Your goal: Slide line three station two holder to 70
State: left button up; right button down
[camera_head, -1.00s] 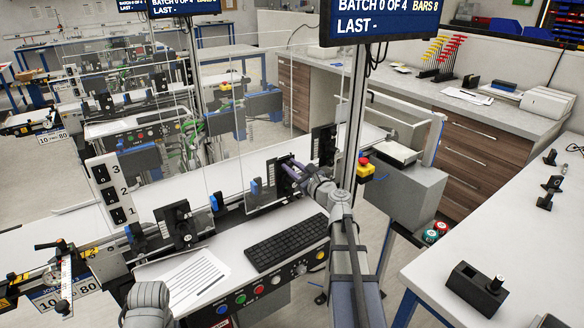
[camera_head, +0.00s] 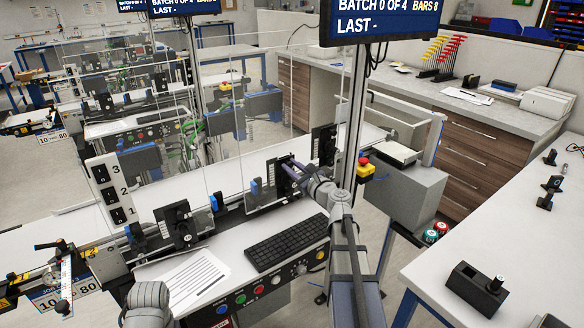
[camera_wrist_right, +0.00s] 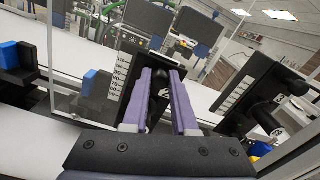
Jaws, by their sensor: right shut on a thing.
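My right gripper (camera_head: 287,170) reaches over the conveyor to a black upright holder (camera_head: 272,175). In the right wrist view, its purple fingers (camera_wrist_right: 162,78) are shut on a black knob (camera_wrist_right: 160,82) on that holder (camera_wrist_right: 128,80). A white number scale (camera_wrist_right: 119,82) runs along the holder plate, and a "2" label shows partly between the fingers. The set value cannot be read, as the fingers hide part of the plate. Another holder with a scale (camera_wrist_right: 238,92) stands to the right. My left gripper is not in view; only part of my left arm shows.
Another black holder (camera_head: 177,224) stands left, beside a numbered 3-2-1 panel (camera_head: 111,189). A keyboard (camera_head: 286,243) and paper (camera_head: 195,278) lie on the near shelf, above a button panel. A metal post (camera_head: 352,110) and a red stop button (camera_head: 366,161) stand near my right arm.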

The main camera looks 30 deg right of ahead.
jog(key=shift+r+p, duration=0.85)
jog(key=shift+f, duration=0.1)
jog(key=c, duration=0.7)
grip_release()
jog(key=shift+s, duration=0.1)
jog(key=s, duration=0.7)
jog(key=shift+s+d, duration=0.3)
jog(key=shift+s+f, duration=0.1)
